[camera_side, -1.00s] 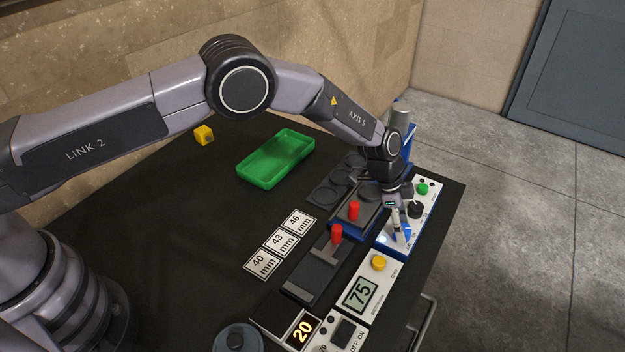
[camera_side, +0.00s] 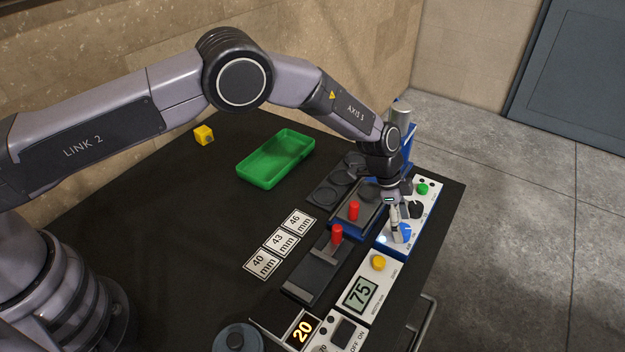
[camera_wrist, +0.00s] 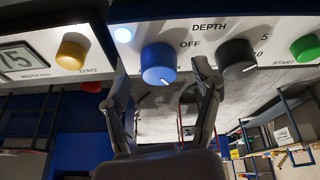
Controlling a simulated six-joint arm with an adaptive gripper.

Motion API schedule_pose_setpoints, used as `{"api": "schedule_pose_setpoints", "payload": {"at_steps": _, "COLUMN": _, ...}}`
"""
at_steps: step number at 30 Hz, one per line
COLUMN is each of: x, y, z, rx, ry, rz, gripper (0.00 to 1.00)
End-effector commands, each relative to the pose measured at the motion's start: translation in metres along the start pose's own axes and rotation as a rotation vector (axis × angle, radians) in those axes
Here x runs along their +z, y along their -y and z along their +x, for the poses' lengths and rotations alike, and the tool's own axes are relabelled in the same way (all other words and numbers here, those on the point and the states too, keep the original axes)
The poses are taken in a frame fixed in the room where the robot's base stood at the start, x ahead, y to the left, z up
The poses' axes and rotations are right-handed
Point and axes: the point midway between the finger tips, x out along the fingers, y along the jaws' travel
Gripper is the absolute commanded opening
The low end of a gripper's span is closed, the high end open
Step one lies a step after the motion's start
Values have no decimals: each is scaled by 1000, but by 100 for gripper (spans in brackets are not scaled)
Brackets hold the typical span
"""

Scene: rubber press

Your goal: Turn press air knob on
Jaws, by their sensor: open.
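The blue knob (camera_side: 404,232) is on the white and blue press control panel (camera_side: 425,210), at its near end in the side view. In the wrist view the blue knob (camera_wrist: 158,62) shows a white pointer line at its lower right, and the word OFF is printed to its right. My gripper (camera_side: 397,232) points down at the panel, at the blue knob. In the wrist view my gripper (camera_wrist: 163,78) is open, with one finger on each side of the blue knob. I cannot tell whether the fingers touch it.
A black depth knob (camera_wrist: 237,60) is close beside the right finger, with a green button (camera_wrist: 305,48) beyond it. A white light (camera_wrist: 122,35) glows left of the blue knob. A yellow knob (camera_side: 379,263) and red-handled fixtures (camera_side: 337,234) are nearby. A green tray (camera_side: 275,160) lies farther back.

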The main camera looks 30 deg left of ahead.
Motion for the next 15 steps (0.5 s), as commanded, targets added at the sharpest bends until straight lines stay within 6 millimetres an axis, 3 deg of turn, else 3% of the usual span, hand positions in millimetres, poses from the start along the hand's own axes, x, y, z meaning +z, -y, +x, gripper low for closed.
{"api": "schedule_pose_setpoints", "payload": {"at_steps": 9, "x": 0, "y": 1, "z": -68, "rx": -3, "ry": -3, "rz": 0, "gripper": 64}}
{"api": "schedule_pose_setpoints", "payload": {"at_steps": 15, "x": 0, "y": 1, "z": -100, "rx": -3, "ry": -2, "rz": 0, "gripper": 64}}
